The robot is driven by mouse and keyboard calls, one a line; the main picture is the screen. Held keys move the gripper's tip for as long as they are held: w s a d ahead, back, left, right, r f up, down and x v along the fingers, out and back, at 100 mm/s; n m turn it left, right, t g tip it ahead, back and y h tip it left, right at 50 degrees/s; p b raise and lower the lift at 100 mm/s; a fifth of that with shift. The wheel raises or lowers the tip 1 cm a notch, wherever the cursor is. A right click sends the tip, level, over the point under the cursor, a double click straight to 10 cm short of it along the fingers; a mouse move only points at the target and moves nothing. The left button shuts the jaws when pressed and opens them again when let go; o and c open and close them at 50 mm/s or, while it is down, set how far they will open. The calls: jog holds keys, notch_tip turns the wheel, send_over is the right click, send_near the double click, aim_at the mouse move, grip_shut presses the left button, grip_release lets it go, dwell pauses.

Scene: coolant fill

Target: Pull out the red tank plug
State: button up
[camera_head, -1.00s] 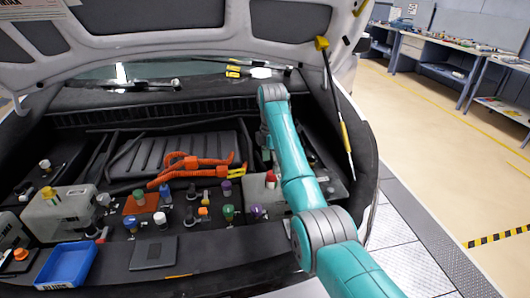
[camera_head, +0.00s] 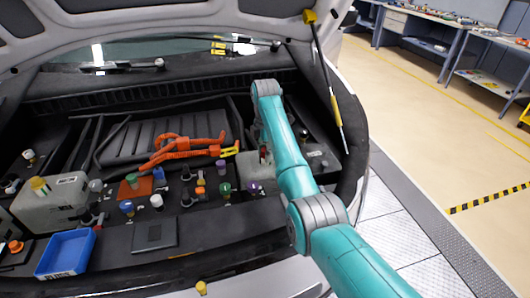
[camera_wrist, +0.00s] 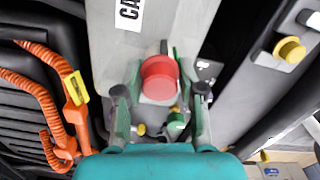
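The red tank plug (camera_wrist: 160,76) stands in the wrist view as a round red cap on a grey tank (camera_wrist: 145,45) with a partly visible white label. My gripper (camera_wrist: 161,92) is open, with one finger on each side of the plug in the picture and gaps between the fingers and the cap. I cannot tell how far above the plug the fingertips are. In the head view the red plug (camera_head: 264,153) shows small on the grey tank (camera_head: 249,165), beside my teal arm. My gripper is not clearly visible there.
Orange cables (camera_head: 180,150) lie left of the tank. Several coloured caps, such as a purple one (camera_head: 254,187) and a green one (camera_head: 225,188), stand nearby. A blue tray (camera_head: 66,254) sits front left. A yellow-marked hood strut (camera_head: 330,95) rises at the right.

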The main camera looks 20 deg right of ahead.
jog(key=c, duration=0.3)
jog(key=shift+o, duration=1.1)
jog(key=shift+c, duration=0.2)
jog(key=shift+r, duration=0.3)
jog(key=shift+r, duration=2.35)
